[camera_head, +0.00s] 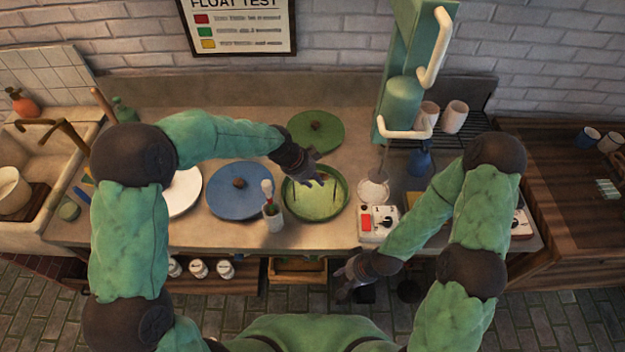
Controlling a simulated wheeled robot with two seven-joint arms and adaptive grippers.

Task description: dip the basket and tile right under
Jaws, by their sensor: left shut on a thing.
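A round green basin (343,208) of yellow-green liquid stands on the counter in the head view. My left gripper (310,178) is over its back rim, shut on the basket, which is mostly hidden by the gripper and the liquid. Thin dark upright parts show at the basin's left and right inside. I cannot make out the tile or how deep the basket sits. My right gripper (350,286) hangs low in front of the counter edge, apart from the basin; its finger opening is unclear.
A white dish (373,191) and a control box (378,222) are at right, below a tall green dispenser (400,100).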

